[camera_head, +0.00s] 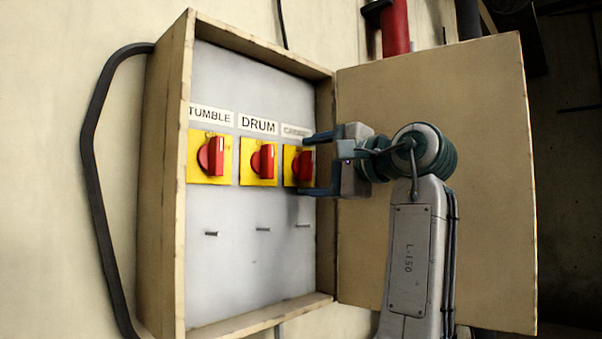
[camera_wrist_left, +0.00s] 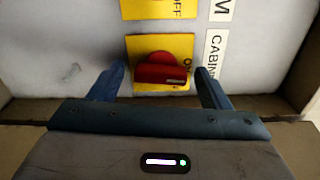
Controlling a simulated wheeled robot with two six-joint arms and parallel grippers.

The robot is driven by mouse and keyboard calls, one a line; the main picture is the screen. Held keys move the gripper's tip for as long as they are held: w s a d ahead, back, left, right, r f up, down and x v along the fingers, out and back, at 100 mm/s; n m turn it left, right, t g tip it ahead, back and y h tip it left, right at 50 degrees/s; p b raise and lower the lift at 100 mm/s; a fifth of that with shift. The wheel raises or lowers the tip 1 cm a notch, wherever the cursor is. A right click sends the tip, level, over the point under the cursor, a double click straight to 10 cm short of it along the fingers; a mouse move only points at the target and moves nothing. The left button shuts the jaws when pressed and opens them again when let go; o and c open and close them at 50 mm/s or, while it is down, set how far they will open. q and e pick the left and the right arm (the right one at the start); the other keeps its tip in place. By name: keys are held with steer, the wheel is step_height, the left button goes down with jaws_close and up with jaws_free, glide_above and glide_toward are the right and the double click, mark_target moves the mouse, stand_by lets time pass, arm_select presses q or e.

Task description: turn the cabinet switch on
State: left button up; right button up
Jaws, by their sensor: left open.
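The cabinet switch (camera_head: 304,166) is a red knob on a yellow plate, rightmost of three in an open box. In the left wrist view the red knob (camera_wrist_left: 160,73) shows beside a label (camera_wrist_left: 213,52) that starts with "CABIN". Its handle stands upright in the head view, with a pale mark at one end in the wrist view. My left gripper (camera_head: 307,165) is open, one finger above the knob and one below. In the wrist view the left gripper's fingers (camera_wrist_left: 160,78) flank the knob with gaps. My right gripper is not in view.
The tumble switch (camera_head: 210,157) and drum switch (camera_head: 262,161) sit to the left. The box door (camera_head: 490,150) stands open at right, behind my arm. Several small pegs (camera_head: 263,229) stick out below the switches. The box's right wall (camera_head: 325,240) is close to the gripper.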

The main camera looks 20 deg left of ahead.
arm_select(q)
steer(key=shift+w+a, duration=0.1)
steer(key=shift+a, duration=0.05)
steer(key=shift+d+r, duration=0.1)
steer(key=shift+d, duration=0.1)
steer(key=shift+c, duration=1.1)
steer(key=c, duration=0.8)
steer(key=shift+o, duration=0.2)
steer(key=shift+s+n, duration=0.2)
steer(key=shift+n, duration=0.5)
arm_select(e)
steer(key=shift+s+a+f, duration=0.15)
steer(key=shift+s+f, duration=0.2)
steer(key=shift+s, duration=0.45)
arm_select(q)
steer(key=o, duration=0.9)
steer(key=shift+o, duration=0.4)
steer(key=shift+w+a, duration=0.15)
steer(key=shift+w, duration=0.05)
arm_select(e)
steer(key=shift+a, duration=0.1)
arm_select(q)
steer(key=shift+b, duration=0.3)
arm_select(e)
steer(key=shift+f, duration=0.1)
